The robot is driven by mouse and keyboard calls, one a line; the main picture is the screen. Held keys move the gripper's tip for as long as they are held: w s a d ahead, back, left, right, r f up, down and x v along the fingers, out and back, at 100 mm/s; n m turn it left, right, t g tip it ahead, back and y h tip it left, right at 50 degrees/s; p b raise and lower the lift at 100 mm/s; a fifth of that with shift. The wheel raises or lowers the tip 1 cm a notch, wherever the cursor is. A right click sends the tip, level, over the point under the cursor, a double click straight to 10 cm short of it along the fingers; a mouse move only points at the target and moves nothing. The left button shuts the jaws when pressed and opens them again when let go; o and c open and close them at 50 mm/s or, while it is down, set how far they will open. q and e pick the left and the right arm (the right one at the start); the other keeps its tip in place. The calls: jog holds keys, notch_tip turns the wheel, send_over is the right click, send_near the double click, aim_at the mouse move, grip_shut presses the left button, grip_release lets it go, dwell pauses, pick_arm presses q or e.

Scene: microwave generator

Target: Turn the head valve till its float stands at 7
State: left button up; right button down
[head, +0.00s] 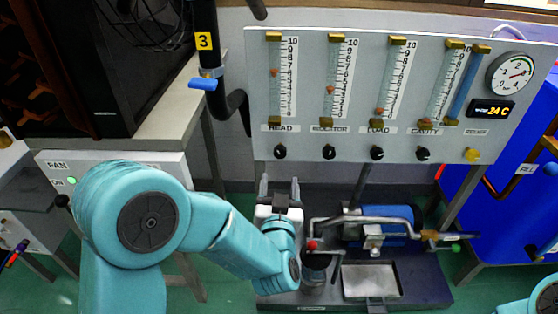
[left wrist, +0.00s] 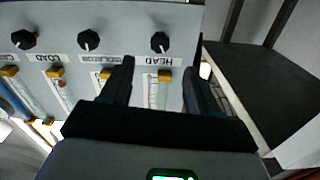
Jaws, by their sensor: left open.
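The head valve (head: 280,152) is a small black knob below the HEAD tube (head: 273,95) on the grey panel. The red float (head: 275,72) in that tube stands near 6 on its scale. My left gripper (head: 280,184) is open and empty just below the head valve, apart from it. In the left wrist view the knob (left wrist: 160,42) with its white pointer mark lies ahead of the tips, between the lines of the two fingers (left wrist: 158,66). My right gripper is out of view.
A blue lever (head: 202,84) on a black pipe is at the panel's left. Pipework (head: 365,222) stands below the panel.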

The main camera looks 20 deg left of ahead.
aim_at(280, 155)
pick_arm(q)
jog(key=b+x, duration=0.1)
jog(key=x, duration=0.9)
jog(key=shift+w+f+b, duration=0.1)
jog(key=shift+b, duration=0.25)
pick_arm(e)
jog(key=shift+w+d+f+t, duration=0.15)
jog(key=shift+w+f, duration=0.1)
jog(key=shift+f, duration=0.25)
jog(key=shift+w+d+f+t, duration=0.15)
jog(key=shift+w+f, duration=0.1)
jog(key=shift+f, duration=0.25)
